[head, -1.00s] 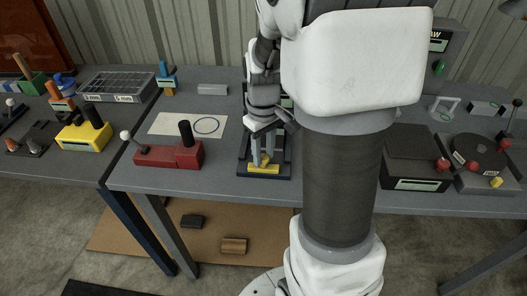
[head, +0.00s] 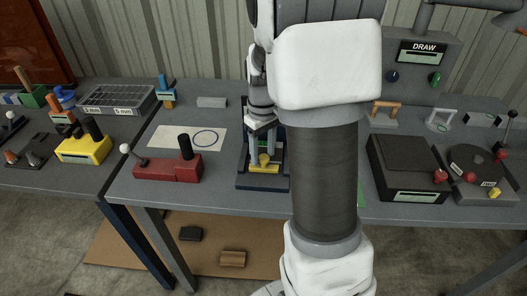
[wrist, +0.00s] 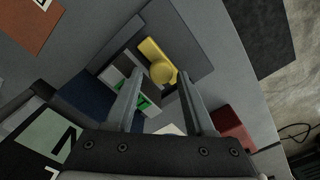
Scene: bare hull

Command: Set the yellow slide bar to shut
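The yellow slide bar (head: 265,169) with its round knob sits at the front end of a dark base plate (head: 242,185) on the table. In the wrist view the yellow bar (wrist: 150,48) lies across a grey plate, with the knob (wrist: 163,73) in front of it. A label with green marks (wrist: 146,100) is beside it, partly covered by a finger. My gripper (head: 264,155) points down over the bar. In the wrist view my gripper (wrist: 162,74) has its fingers apart, one on each side of the knob, with small gaps seeming to show.
A red block with a black post (head: 180,165) and a white-knobbed lever stands left of the base plate. A white sheet with a ring (head: 170,135) lies behind it. A dark box (head: 405,165) is to the right, past my arm. The table's front edge is close.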

